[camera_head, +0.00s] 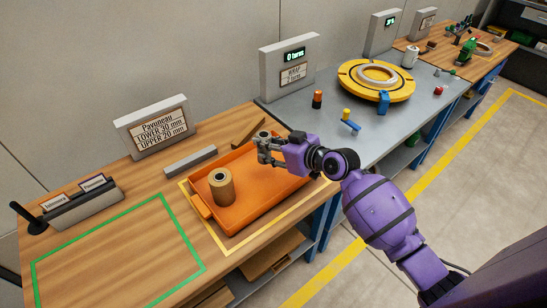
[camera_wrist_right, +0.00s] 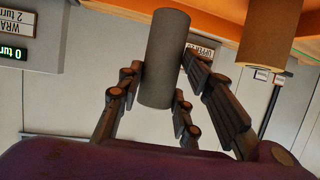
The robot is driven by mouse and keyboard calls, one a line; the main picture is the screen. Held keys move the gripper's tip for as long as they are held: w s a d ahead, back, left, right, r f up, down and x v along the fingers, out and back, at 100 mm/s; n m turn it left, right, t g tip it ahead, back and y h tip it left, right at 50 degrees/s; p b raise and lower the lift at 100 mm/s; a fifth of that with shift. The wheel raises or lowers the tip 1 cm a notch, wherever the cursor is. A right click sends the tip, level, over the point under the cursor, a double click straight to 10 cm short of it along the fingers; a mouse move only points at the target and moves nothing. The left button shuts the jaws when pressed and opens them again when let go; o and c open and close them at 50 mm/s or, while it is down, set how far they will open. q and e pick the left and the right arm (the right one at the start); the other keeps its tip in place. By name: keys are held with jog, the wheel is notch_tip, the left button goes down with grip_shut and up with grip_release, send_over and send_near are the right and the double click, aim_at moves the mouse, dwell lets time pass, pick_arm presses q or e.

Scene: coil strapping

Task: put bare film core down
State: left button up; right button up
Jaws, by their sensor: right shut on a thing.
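My right gripper (camera_head: 265,150) is above the far right part of the orange tray (camera_head: 262,193). In the right wrist view its fingers are closed on both sides of a plain grey cylinder, the bare film core (camera_wrist_right: 166,60). In the head view the core is hard to make out among the fingers. My left gripper is not in view.
The tray sits inside a yellow outline on the wooden table. A green outline (camera_head: 120,252) to its left is empty. A grey bar (camera_head: 190,161) and a sign (camera_head: 157,127) stand behind. A yellow turntable (camera_head: 375,79) is on the grey bench to the right.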

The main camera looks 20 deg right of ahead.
jog(key=f, duration=0.2)
jog(key=w+d+f, duration=0.1)
jog(key=f, duration=0.1)
jog(key=w+d+f, duration=0.1)
jog(key=f, duration=0.2)
jog(key=shift+w+d+b, duration=0.2)
jog(key=shift+b, duration=0.2)
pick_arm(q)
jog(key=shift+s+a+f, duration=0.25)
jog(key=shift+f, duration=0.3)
pick_arm(e)
jog(key=shift+f, duration=0.25)
jog(key=shift+f, duration=0.2)
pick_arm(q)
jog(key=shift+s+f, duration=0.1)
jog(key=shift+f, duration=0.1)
pick_arm(e)
jog(key=o, duration=1.2)
jog(key=shift+c, duration=0.2)
jog(key=shift+r, duration=0.1)
